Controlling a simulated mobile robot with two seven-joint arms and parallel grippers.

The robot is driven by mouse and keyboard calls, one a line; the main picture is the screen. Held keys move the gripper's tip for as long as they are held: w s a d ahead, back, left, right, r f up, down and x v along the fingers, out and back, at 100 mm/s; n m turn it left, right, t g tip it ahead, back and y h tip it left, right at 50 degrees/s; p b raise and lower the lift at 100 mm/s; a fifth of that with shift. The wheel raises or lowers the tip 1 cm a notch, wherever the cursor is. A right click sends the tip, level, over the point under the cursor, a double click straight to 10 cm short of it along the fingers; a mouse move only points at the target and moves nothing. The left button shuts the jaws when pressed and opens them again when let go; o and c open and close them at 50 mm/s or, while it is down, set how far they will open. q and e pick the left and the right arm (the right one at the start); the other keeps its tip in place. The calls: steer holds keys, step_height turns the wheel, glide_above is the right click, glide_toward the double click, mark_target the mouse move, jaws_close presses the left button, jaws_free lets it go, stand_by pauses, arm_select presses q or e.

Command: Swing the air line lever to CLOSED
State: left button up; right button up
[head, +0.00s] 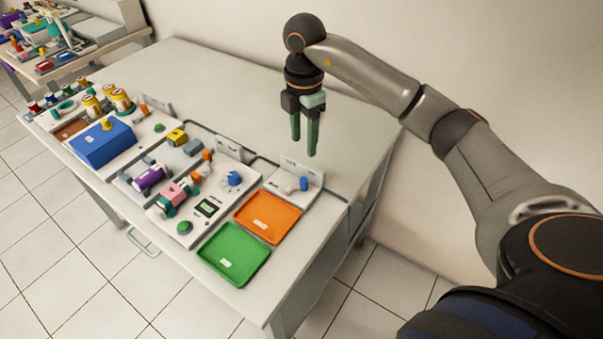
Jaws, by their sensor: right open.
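My right gripper (304,147) points down with its green fingers apart and empty, over the back right part of the table. Below it, a small white unit (276,187) with an upright label plate carries a blue lever-like part (303,184). The gripper is above this part and apart from it. An orange lever-like part (207,155) stands farther left, by another label plate. The labels are too small to read, so I cannot tell for certain which part is the air line lever, or its position. My left gripper is out of view.
An orange tray (268,216) and a green tray (234,253) lie at the table's right front. The table's back strip (225,80) is clear, with a wall behind.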

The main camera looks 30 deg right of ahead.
mark_target(303, 177)
step_height(303, 177, down, 12)
steer(key=shift+r, duration=0.1)
steer(key=shift+c, duration=0.3)
jaws_close()
stand_by(0.3)
